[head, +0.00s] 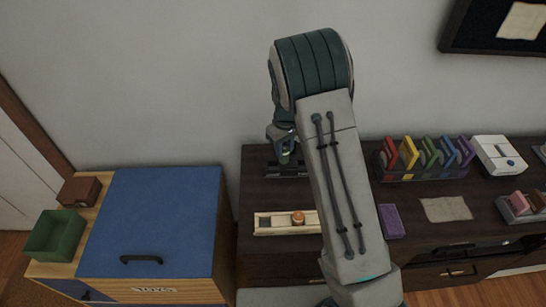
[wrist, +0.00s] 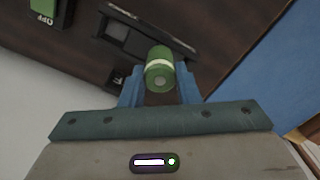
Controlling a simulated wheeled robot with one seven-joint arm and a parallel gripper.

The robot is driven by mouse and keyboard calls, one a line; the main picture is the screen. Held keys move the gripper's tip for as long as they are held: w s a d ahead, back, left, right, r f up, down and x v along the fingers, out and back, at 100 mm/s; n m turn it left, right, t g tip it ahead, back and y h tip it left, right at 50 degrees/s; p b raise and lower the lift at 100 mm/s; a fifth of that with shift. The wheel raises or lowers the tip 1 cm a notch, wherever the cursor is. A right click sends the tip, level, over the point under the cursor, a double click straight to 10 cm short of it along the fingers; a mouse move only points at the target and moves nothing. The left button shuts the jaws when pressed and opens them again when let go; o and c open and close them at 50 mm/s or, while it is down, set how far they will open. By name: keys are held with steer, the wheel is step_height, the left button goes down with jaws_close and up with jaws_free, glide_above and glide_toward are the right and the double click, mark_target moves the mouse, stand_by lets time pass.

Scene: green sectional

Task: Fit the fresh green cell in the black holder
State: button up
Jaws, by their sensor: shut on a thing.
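In the head view the cell (head: 285,158) is small below my gripper (head: 283,147), over the black holder (head: 292,173). The black holder (wrist: 183,40) also shows behind the cell in the wrist view, with a greyish recess to the left. The cell covers part of the holder. I cannot tell whether they touch.
A cream tray (head: 262,231) with an orange-brown cylinder (head: 298,217) stands in front of the holder on the dark cabinet (head: 256,197). A blue-topped chest (head: 150,220) is at left. My arm hides the cabinet's middle. A rack of coloured items (head: 425,158) stands at right.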

steer(key=a+f, duration=0.1)
steer(key=f, duration=0.1)
steer(key=w+a+f+p, duration=0.1)
steer(key=f, duration=0.1)
steer(key=a+f, duration=0.1)
steer(key=f, duration=0.1)
steer(key=shift+w+a+p, duration=0.2)
steer(key=shift+a+p, duration=0.05)
steer(key=shift+p, duration=0.1)
steer(key=shift+f, duration=0.15)
steer(key=shift+f, duration=0.15)
steer(key=shift+f+b, duration=0.15)
steer(key=shift+b, duration=0.15)
steer(key=o, duration=1.1)
steer(key=shift+c, duration=0.2)
steer(key=shift+r, duration=0.25)
